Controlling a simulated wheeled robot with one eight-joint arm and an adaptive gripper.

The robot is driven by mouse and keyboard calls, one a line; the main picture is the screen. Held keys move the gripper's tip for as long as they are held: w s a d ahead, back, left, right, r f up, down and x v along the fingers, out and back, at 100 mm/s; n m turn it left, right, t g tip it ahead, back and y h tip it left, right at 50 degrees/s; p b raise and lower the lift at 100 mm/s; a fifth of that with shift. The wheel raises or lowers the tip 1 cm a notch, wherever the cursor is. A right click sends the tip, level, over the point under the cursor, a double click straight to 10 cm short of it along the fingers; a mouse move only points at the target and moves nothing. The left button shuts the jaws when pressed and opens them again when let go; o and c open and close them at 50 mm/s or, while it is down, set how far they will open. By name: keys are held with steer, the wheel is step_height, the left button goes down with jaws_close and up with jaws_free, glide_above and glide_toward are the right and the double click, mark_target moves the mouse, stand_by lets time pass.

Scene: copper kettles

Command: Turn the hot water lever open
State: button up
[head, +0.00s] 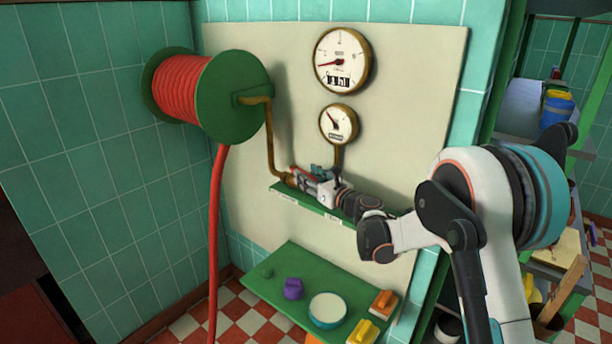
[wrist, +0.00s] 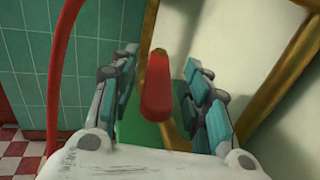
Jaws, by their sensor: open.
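A red lever (wrist: 157,88) stands between the two fingers of my gripper (wrist: 163,88) in the wrist view. The fingers, with teal pads, are apart on either side of it, with a visible gap on both sides. In the head view my gripper (head: 316,184) is at the wall panel, just above a green shelf, and a bit of the red lever (head: 300,174) shows by the fingertips. The fingers and wrist hide most of the lever and its valve there. The labels on the shelf edge are too small to read.
A brass pipe (head: 271,140) runs down from a green reel (head: 236,96) with red hose. Two gauges (head: 342,60) (head: 338,124) hang above my gripper. A lower green shelf (head: 290,262) holds a bowl (head: 327,311), a purple object (head: 293,289) and orange and yellow blocks.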

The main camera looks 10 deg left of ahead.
steer(key=v, duration=1)
steer(key=shift+s, duration=0.1)
